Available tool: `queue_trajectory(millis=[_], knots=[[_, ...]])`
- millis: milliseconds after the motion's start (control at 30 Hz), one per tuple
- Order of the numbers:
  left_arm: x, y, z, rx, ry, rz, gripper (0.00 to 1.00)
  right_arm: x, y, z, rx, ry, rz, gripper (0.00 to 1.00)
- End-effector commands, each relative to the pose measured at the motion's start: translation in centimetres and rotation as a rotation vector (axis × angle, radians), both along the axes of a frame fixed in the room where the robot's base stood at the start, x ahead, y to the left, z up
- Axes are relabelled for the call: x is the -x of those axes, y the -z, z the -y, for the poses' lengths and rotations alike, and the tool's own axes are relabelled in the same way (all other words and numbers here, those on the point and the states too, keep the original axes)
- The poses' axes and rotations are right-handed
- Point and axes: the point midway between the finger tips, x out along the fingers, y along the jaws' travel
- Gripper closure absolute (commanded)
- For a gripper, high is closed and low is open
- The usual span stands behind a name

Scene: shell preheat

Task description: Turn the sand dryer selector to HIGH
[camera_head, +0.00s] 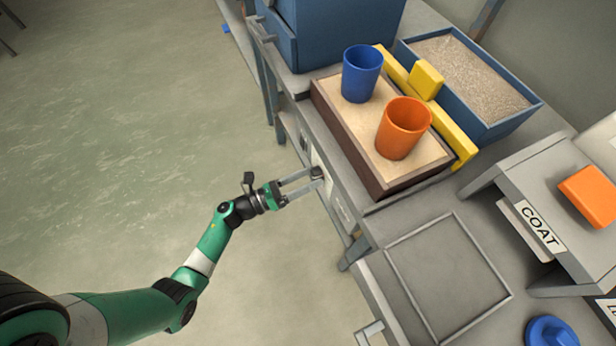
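The sand dryer selector appears to be the small dark knob (317,173) on the pale front panel (341,207) below the sand bed. My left gripper (311,180) reaches the panel from the left, its two grey fingers apart, with their tips at the knob. The tips and knob overlap in this view, so I cannot tell whether the fingers press on it. The knob's pointer and the HIGH mark are too small or hidden to read. My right gripper is not in view.
Above the panel, a blue cup (361,74) and an orange cup (404,128) stand in a sand-filled box (376,190). A yellow bar (455,136) lies beside a blue sand bin (535,107). A COAT stand (520,172) is at right. Open floor lies left.

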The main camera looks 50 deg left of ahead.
Motion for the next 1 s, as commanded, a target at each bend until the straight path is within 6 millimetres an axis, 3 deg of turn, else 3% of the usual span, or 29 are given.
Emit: queue_trajectory(millis=[367,467,800,1000], knots=[[0.4,0.0,-0.2,0.002,-0.002,-0.002,0.20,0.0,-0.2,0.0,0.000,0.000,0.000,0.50],[1.6,0.1,-0.7,0.002,-0.005,-0.004,0.20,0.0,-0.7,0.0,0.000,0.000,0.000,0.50],[9.0,0.9,-2.9,0.002,-0.008,-0.001,0.20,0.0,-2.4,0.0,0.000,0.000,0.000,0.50],[10.9,1.4,-3.3,0.000,-0.002,0.000,0.20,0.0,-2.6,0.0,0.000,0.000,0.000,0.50]])
